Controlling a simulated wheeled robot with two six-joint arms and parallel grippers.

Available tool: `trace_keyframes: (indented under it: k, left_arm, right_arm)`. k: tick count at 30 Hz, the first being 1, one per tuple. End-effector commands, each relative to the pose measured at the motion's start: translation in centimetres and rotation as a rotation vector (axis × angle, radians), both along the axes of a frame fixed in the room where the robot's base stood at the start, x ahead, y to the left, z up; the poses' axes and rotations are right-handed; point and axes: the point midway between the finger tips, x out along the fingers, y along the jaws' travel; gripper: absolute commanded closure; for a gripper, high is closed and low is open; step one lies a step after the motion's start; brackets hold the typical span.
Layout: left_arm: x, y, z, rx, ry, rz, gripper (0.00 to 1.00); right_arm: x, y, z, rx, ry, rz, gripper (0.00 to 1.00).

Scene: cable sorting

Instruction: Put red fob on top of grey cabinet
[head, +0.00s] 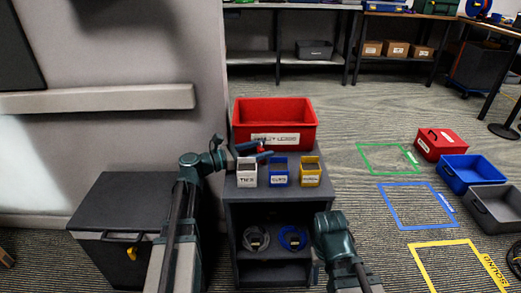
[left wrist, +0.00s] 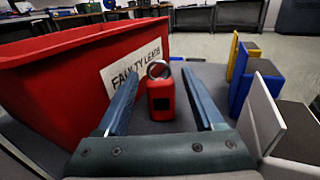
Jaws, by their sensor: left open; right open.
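The red fob (left wrist: 160,97) stands upright on the grey shelf top in the left wrist view, with a metal ring at its top. It is between the spread fingers of my left gripper (left wrist: 163,103), with gaps on both sides. In the head view my left gripper (head: 256,150) is over the shelf unit, just in front of the red bin; I cannot make out the fob clearly there. The grey cabinet (head: 125,198) stands at the left against the wall, its flat top bare. My right arm shows at lower right, but its gripper does not.
The red bin (head: 273,112), labelled "FAULTY LEADS" in the wrist view, is close beside the left gripper. White (head: 247,172), blue (head: 279,173) and yellow (head: 310,172) holders stand along the shelf front. Coiled cables lie below. Floor boxes and taped outlines are at right.

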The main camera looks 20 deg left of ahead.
Motion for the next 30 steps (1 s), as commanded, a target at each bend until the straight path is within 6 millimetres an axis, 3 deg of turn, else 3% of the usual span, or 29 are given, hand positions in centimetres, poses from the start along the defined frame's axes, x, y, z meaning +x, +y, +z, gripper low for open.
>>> trace_keyframes:
  k: [5,15,21,30]
  left_arm:
    - [-0.7,0.9,0.3,0.0,0.0,0.002,0.31]
    - [-5.0,6.3,0.3,0.0,0.0,0.004,0.31]
    - [-6.7,8.5,0.3,0.0,0.0,0.002,0.31]
    - [-7.5,9.4,0.3,0.0,0.0,0.0,0.31]
  right_arm:
    - [0.0,0.0,0.3,0.0,0.0,0.0,0.5]
    - [0.0,0.0,0.3,0.0,0.0,0.0,0.5]
    - [0.0,0.0,0.3,0.0,0.0,0.0,0.5]
    - [0.0,0.0,0.3,0.0,0.0,0.0,0.5]
